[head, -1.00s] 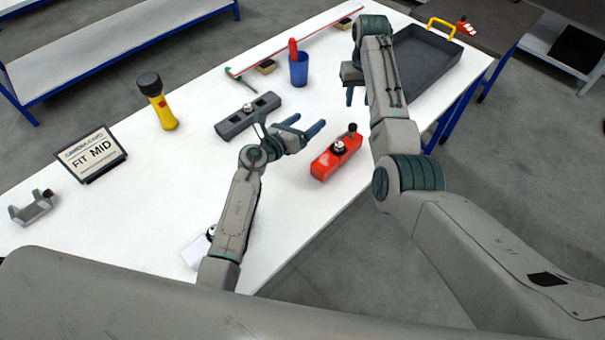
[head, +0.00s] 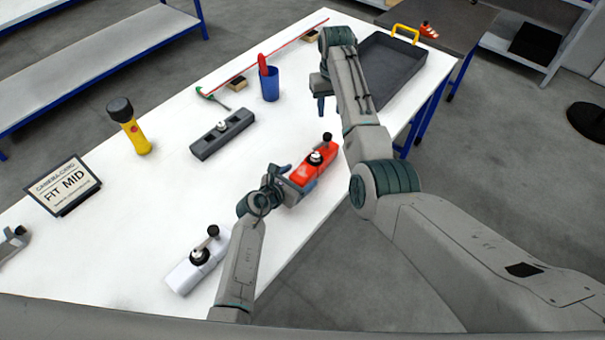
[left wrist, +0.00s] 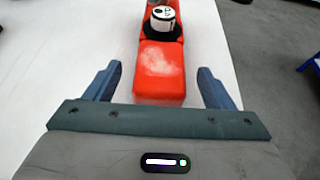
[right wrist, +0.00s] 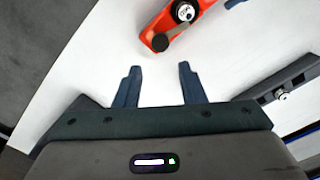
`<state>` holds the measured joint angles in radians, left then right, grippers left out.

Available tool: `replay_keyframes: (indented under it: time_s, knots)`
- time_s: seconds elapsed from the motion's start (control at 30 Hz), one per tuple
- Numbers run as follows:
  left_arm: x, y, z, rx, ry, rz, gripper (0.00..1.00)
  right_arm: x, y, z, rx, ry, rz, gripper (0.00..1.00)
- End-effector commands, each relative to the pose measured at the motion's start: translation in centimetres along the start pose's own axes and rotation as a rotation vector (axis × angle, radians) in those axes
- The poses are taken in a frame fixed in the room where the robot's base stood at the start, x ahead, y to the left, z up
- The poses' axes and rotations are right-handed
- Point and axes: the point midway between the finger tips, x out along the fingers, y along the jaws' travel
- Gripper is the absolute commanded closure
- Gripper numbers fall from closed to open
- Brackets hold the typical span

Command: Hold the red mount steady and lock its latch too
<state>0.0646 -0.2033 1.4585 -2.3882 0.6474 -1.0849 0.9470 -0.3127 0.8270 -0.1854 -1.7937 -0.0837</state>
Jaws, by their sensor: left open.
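The red mount (head: 322,160) lies on the white table, with a white round cap on top and a dark latch lever (right wrist: 174,32) reaching along it to a black knob (head: 327,137) at its far end. My left gripper (head: 290,188) is at the mount's near end. In the left wrist view its open fingers (left wrist: 160,88) stand on either side of the red block (left wrist: 162,75), with gaps at both sides. My right gripper (head: 320,104) is above the table beyond the mount. In the right wrist view its fingers (right wrist: 160,85) are apart and empty, short of the mount (right wrist: 170,30).
A grey mount (head: 222,134) and a white mount (head: 190,272) lie to the left. A flashlight (head: 130,125), blue cup (head: 270,85), FIT MID sign (head: 64,187) and dark tray (head: 392,82) are on the table. The table's right edge is close to the red mount.

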Motion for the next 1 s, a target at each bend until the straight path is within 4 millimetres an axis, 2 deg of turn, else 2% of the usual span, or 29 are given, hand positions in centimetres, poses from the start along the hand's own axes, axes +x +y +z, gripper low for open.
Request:
replay_keyframes:
  time_s: [0.1, 0.23, 0.6, 0.87, 1.0]
  knots:
    - [1.7, 0.0, 0.1, 0.000, 0.000, 0.000, 0.24, 0.0, 0.0, 0.0, 0.000, 0.000, 0.000, 0.64]
    - [2.7, 0.0, 0.0, -0.002, 0.000, -0.001, 0.24, 0.0, 0.0, 0.0, 0.000, 0.000, 0.000, 0.64]
    - [3.1, 0.0, 0.0, -0.001, 0.000, 0.001, 0.24, 0.0, 0.0, 0.0, 0.000, 0.000, 0.000, 0.64]
    - [3.1, 0.0, 0.0, -0.001, 0.000, 0.000, 0.75, 0.0, 0.0, 0.0, 0.000, 0.000, 0.000, 0.64]
    - [3.1, 0.0, 0.0, -0.001, 0.000, 0.000, 0.76, 0.3, -0.3, 0.0, -0.022, 0.016, -0.008, 0.87]
